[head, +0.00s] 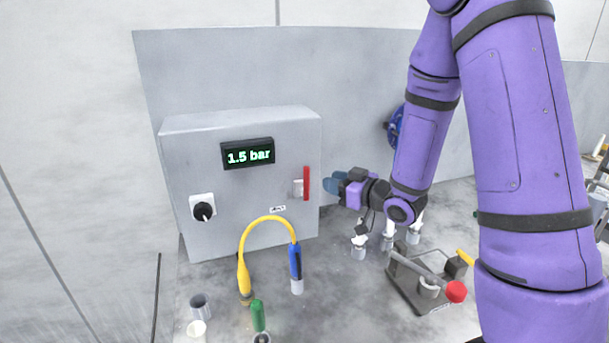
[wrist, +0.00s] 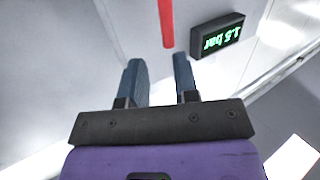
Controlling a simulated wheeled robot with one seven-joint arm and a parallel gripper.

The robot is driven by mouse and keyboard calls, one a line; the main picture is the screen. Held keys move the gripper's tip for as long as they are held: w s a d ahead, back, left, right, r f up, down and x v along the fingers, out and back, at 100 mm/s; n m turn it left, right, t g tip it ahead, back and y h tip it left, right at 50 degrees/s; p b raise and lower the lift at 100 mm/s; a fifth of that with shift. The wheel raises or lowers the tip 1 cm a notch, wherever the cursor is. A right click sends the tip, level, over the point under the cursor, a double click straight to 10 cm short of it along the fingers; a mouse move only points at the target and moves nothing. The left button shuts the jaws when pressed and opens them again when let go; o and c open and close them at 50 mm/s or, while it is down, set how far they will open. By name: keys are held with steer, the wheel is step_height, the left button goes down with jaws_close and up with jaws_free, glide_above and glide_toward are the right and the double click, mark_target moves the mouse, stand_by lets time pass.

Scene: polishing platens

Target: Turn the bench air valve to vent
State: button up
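The bench air valve shows as a red lever (head: 306,183) on a pale mount, on the right part of the grey box's front. The lever stands upright. My gripper (head: 335,182) is just to its right in the head view, apart from it and empty. In the wrist view the red lever (wrist: 166,22) is ahead of the fingertips, roughly in line with the gap of my gripper (wrist: 158,60). The two blue-grey fingers are spread apart. The display (head: 248,153) on the box reads 1.5 bar; it shows upside down in the wrist view (wrist: 217,36).
The grey box (head: 245,220) also has a black knob (head: 203,211). A yellow hose (head: 265,219) with a blue end arches in front. Cups and a green cylinder (head: 258,315) stand at the front. A fixture with a red ball (head: 456,291) and several white-topped pieces stand right, below my arm.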

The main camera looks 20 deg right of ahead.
mark_target(306, 184)
steer(key=shift+y, duration=0.8)
steer(key=x, duration=0.7)
steer(key=f+x, duration=0.1)
steer(key=x, duration=0.2)
steer(key=shift+w+a+f, duration=0.1)
steer(key=shift+a+f, duration=0.05)
steer(key=shift+a, duration=0.1)
jaws_close()
